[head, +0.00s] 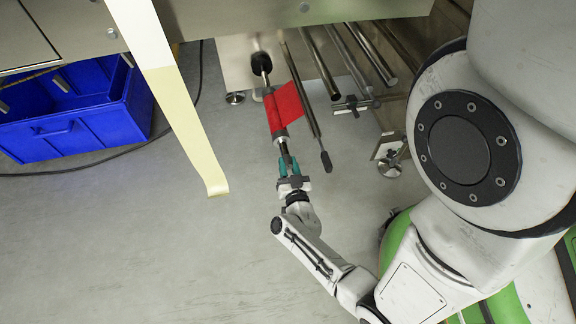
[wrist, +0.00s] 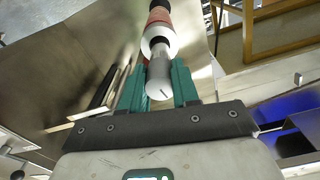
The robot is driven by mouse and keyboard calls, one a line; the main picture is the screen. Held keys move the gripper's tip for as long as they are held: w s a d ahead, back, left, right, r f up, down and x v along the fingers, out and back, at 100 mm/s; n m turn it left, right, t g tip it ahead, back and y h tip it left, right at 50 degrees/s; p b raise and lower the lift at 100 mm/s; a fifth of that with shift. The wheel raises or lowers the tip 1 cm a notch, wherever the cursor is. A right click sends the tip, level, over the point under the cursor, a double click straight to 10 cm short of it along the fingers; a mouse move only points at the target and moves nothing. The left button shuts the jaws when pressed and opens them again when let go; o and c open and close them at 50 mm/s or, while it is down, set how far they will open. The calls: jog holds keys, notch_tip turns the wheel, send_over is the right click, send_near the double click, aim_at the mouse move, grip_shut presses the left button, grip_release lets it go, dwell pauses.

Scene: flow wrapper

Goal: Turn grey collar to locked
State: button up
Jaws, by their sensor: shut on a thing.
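The grey collar (wrist: 160,76) is a smooth grey cylinder at the near end of a shaft, with a short dark mark low on its end face. My gripper (wrist: 159,70) has its two teal fingers shut on it, one on each side. In the head view my gripper (head: 288,164) is at the lower end of the shaft, and the fingers largely hide the collar. Beyond the collar are a dark section and a pale ring (wrist: 157,38), then a red roll (head: 285,107) on the shaft. I cannot tell the collar's lock state.
A bare rod with a dark end (head: 326,161) hangs just right of the shaft. A pale film strip (head: 185,115) hangs to the left. A blue crate (head: 75,135) stands at the far left. The floor (head: 150,255) in front is clear.

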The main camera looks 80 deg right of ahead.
jog(key=shift+a+f, duration=0.15)
jog(key=shift+f, duration=0.15)
grip_shut()
jog(key=shift+a+f+m, duration=0.1)
jog(key=shift+m, duration=1.2)
jog(key=o, duration=0.7)
grip_release()
jog(key=o, duration=0.3)
jog(key=shift+r, duration=0.2)
jog(key=p+v, duration=0.3)
jog(key=v, duration=0.7)
jog(key=shift+s+a+f, duration=0.1)
jog(key=shift+a, duration=0.15)
